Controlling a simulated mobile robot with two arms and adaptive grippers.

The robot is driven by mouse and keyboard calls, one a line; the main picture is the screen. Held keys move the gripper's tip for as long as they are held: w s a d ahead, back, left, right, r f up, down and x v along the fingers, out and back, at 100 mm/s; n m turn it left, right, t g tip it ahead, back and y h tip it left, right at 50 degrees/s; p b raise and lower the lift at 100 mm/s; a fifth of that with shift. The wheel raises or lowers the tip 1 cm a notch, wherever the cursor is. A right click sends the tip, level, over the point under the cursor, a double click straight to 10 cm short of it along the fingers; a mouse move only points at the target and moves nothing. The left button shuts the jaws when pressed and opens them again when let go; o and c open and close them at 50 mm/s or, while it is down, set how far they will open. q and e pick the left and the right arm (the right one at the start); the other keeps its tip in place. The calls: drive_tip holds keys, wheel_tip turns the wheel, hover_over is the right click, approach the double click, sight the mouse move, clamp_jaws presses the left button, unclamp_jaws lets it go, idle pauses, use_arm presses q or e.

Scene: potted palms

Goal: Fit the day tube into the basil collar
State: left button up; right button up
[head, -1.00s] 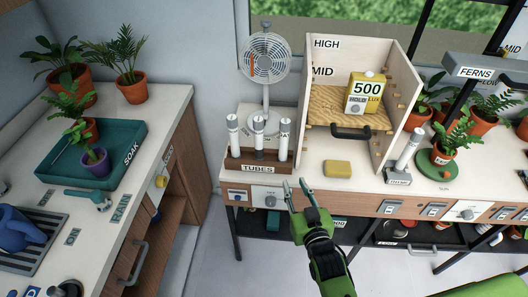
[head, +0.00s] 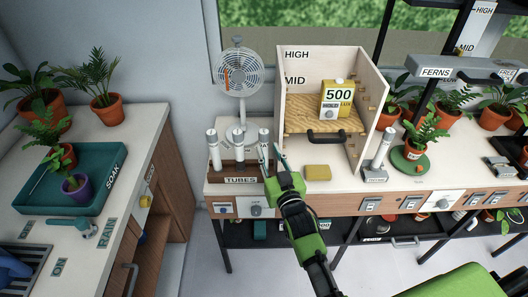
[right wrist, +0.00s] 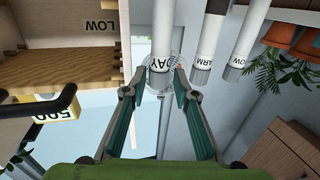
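The day tube (right wrist: 162,35), white with a grey end marked "DAY", shows in the right wrist view between my right fingertips (right wrist: 160,88). In the head view it is the rightmost tube (head: 264,143) in the TUBES rack (head: 232,171). My right gripper (head: 271,160) is open at this tube, with a finger on either side; contact cannot be told. The tubes marked warm (right wrist: 209,42) and low (right wrist: 245,42) stand beside it. I cannot make out a basil collar in these views. My left gripper is not in view.
A fan (head: 240,78) stands behind the rack. To the right are a wooden shelf box (head: 372,95) with a 500 lux meter (head: 336,99), a yellow sponge (head: 317,172) and another upright tube (head: 381,147) in a holder. Potted plants stand further right.

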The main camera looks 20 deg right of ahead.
sight(265, 143)
drive_tip(key=shift+w+p, duration=0.5)
drive_tip(key=shift+w, duration=1.75)
clamp_jaws()
